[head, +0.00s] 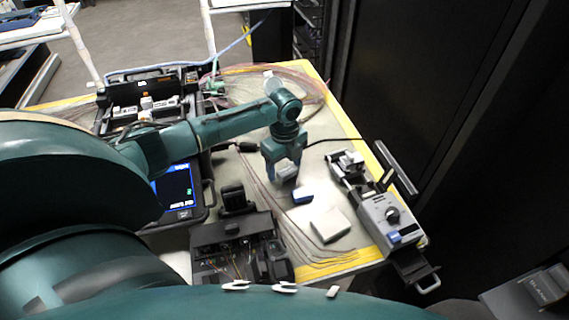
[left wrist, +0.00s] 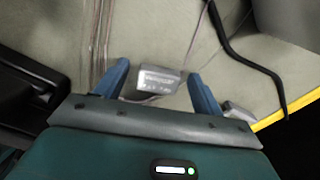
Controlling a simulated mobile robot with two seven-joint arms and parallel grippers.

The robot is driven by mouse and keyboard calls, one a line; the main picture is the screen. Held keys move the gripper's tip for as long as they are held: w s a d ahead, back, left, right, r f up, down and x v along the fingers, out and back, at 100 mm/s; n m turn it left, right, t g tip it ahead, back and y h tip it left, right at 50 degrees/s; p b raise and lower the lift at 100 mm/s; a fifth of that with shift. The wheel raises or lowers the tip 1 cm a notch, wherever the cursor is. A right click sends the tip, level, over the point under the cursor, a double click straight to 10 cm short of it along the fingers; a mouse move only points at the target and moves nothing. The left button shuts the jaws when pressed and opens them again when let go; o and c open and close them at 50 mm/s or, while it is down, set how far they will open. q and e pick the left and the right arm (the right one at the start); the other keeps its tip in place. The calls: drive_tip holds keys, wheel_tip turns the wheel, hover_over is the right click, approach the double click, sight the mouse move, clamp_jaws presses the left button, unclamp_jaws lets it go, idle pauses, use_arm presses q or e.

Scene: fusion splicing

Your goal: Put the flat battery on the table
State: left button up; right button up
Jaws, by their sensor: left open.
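In the left wrist view a small grey block with a printed label (left wrist: 158,80), which looks like the flat battery, shows between my left gripper's two blue fingers (left wrist: 156,84). Gaps show on both sides of it, so the fingers are open around or above it; I cannot tell the height. In the head view my left gripper (head: 287,176) points down over the grey-green table (head: 340,128). The battery cannot be told apart there with certainty. My right gripper is not in view.
A blue-and-white block (head: 303,195) and a pale flat box (head: 330,225) lie close in front of the gripper. A grey device with a knob (head: 390,215) stands at the right edge. A black case (head: 235,245) stands in front. A black cable (left wrist: 245,60) crosses the table.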

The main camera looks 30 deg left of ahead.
sight(285, 168)
use_arm(q)
wheel_tip(285, 168, up, 12)
drive_tip(key=shift+r, duration=0.2)
idle(0.4)
drive_tip(key=shift+f, duration=0.1)
idle(0.4)
